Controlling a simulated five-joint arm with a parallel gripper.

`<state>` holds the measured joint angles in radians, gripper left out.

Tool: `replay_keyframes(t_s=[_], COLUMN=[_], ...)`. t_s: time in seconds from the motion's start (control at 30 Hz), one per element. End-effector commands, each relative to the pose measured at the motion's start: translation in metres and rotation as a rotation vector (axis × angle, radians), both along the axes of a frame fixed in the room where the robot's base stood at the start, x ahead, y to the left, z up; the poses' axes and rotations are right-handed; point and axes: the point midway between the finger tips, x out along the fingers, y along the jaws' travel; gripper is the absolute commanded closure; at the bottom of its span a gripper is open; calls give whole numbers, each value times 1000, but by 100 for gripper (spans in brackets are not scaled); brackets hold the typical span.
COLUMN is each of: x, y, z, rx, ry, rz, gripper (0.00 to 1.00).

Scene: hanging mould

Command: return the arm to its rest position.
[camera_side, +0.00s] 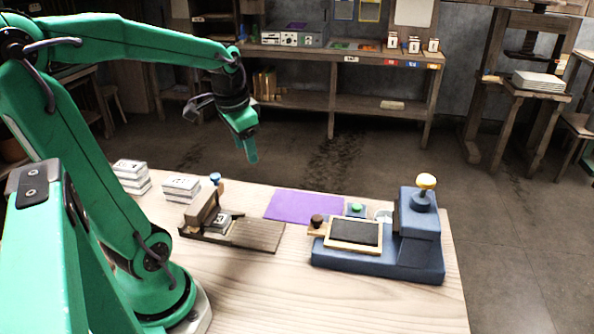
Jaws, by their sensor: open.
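My gripper (250,152) hangs at the end of my green arm, pointing down, high above the far side of the table. It is open, and nothing shows between its fingers. It is apart from everything on the table. My arm reaches up from its base at the lower left and across to the right.
The pale wooden table (330,305) holds white stacks (181,187), a wooden fixture (232,229), a purple mat (304,206) and a blue press (419,240) with a yellow knob. A dark-panelled frame (354,236) sits on the press. The table front is clear. Shelves (345,103) stand behind.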

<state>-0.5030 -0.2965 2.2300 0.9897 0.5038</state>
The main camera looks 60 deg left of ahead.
Motion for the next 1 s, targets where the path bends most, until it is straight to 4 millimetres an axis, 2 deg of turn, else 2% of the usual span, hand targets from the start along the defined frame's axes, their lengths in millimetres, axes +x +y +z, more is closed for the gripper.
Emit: replay_keyframes(t_s=[0.03,0.2,0.4,0.5,0.7,1.0], x=[0,-6,-20,-28,-38,-39], y=[-16,-62,-108,-125,-142,-145], z=[4,12,16,16,16,15], rx=[4,-3,-39,-63,-97,-103], ry=[-27,-114,-213,-251,-295,-300], rz=[-11,-16,-24,-27,-26,-25], gripper=[51,51,51,51,51,51])
